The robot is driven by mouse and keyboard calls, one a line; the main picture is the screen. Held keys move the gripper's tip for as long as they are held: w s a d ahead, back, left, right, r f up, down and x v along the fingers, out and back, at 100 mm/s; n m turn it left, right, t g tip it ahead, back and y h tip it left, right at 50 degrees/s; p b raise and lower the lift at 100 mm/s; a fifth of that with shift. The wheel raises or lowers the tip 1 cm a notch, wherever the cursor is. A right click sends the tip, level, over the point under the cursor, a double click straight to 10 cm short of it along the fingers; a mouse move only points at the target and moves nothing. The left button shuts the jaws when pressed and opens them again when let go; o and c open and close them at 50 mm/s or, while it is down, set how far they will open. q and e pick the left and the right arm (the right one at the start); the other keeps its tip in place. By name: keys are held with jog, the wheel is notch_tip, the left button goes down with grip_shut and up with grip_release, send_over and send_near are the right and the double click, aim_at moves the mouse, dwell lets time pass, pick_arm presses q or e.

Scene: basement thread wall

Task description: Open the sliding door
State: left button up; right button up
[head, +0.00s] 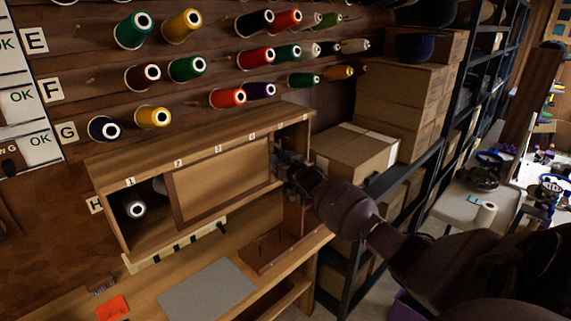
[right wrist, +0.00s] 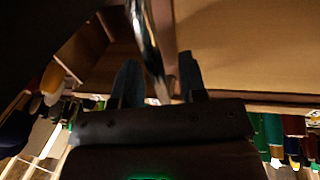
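The sliding door (head: 222,182) is a tan panel with a brown frame, set in the front of a wooden wall cabinet (head: 190,143). It covers the middle of the cabinet front. An opening to its left shows a pale thread spool (head: 134,207) inside. My right gripper (head: 282,168) is at the right edge of the door. In the right wrist view its two fingers (right wrist: 158,85) stand apart, with a shiny curved metal strip, perhaps a handle, between them. I cannot tell whether they touch it. My left gripper is not in view.
Below the cabinet is a wooden bench with a grey mat (head: 207,290) and an orange item (head: 112,308). Rows of thread spools on pegs cover the wall above. Cardboard boxes (head: 355,152) on a dark metal shelf stand close on the right, behind my right arm.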

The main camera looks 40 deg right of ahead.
jog(key=s+a, duration=0.1)
jog(key=s, duration=0.9)
jog(key=shift+s, duration=0.3)
jog(key=shift+a, duration=0.1)
